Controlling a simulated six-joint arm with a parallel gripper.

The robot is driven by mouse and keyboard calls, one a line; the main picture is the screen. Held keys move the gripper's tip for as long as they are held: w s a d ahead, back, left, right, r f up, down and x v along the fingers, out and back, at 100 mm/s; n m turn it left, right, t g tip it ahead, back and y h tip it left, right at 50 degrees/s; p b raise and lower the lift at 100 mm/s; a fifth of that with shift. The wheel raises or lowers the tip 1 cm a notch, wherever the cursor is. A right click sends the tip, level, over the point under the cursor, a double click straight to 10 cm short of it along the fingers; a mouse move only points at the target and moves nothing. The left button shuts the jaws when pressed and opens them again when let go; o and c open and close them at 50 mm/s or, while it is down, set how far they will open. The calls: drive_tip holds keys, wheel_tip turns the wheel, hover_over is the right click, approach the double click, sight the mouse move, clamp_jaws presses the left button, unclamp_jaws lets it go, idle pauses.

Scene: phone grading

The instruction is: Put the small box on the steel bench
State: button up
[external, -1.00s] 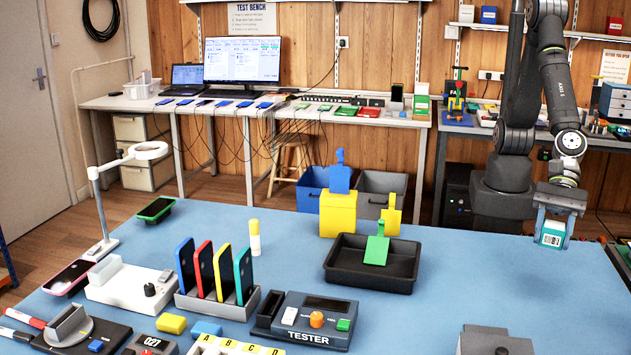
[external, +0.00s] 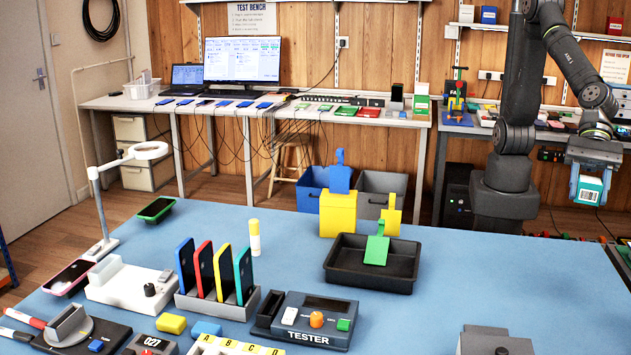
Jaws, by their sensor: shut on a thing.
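The small box (external: 588,191) is white and teal with a printed label. It hangs in my gripper (external: 590,180) at the right of the external view. The blue fingers are shut on it, one on each side. The box is held in the air, beyond the right back part of the blue table. No surface touches it that I can see. A steel bench is not clearly identifiable in this view; a grey-topped bench (external: 462,123) stands against the back wall, behind my arm.
The blue table (external: 480,270) has clear room at its right. Blue and grey bins (external: 380,190) are behind.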

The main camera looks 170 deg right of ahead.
drive_tip(key=s+a+n+y, duration=0.1)
drive_tip(key=s+a, duration=0.2)
drive_tip(key=a, duration=0.9)
drive_tip(key=s+a+n, duration=0.1)
drive_tip(key=s+a, duration=0.1)
drive_tip(key=a, duration=1)
drive_tip(key=s+a+n+y, duration=0.1)
drive_tip(key=s+a, duration=0.2)
drive_tip(key=a, duration=0.9)
drive_tip(key=shift+f, duration=11.9)
drive_tip(key=shift+f, duration=0.4)
drive_tip(key=o, duration=1.1)
drive_tip(key=shift+o, duration=0.2)
drive_tip(key=v, duration=1.7)
drive_tip(key=shift+s+d, duration=0.2)
drive_tip(key=shift+s, duration=0.2)
